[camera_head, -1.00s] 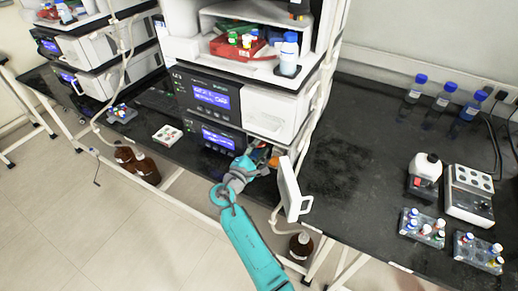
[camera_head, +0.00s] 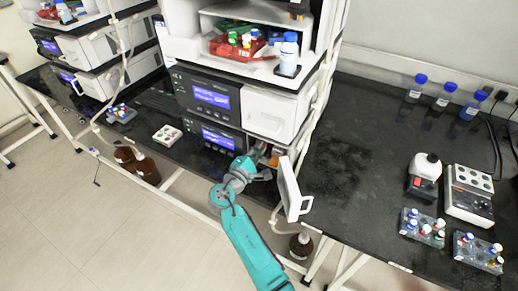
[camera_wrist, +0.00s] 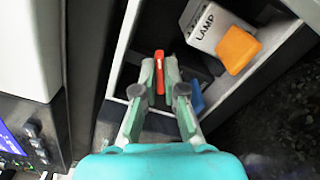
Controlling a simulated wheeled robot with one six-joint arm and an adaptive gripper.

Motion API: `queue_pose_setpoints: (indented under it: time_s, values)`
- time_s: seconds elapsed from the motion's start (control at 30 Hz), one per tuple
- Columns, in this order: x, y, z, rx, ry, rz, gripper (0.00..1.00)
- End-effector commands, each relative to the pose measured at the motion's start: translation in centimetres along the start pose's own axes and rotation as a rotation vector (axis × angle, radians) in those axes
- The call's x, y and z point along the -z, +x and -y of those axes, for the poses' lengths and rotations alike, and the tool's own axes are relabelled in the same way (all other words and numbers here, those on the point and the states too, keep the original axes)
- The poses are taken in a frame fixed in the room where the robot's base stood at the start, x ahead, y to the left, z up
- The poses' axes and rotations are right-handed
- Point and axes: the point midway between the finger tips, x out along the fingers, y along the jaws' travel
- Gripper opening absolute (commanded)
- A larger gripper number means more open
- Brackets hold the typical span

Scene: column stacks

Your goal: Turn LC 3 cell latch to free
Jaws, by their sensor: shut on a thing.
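My gripper (camera_wrist: 160,90) is inside an open bay of the instrument stack in the wrist view. Its fingers are closed around a narrow red latch lever (camera_wrist: 159,70), which points away from me between the tips. In the head view, my gripper (camera_head: 262,156) reaches into the bay at the lower right of the stack, and the latch cannot be made out there. Behind and to the right in the wrist view are a pale block marked LAMP (camera_wrist: 205,27) and an orange part (camera_wrist: 238,49). A blue part (camera_wrist: 196,97) sits just right of the fingers.
A white door (camera_head: 288,188) stands open at the right of the bay, close to my arm. The bay's pale frame (camera_wrist: 121,55) runs close to the left of the fingers. Lit module displays (camera_head: 217,138) are to the left.

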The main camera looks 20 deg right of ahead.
Motion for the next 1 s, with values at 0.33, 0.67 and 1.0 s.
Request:
queue_pose_setpoints:
  time_s: [0.33, 0.67, 1.0]
  values:
    - [0.02, -0.01, 0.23, 0.001, 0.264, 0.0, 0.0]
    - [0.05, -0.01, 0.33, 0.001, 0.426, 0.0, 0.0]
    - [0.07, -0.02, 0.38, 0.002, 0.469, 0.0, 0.0]
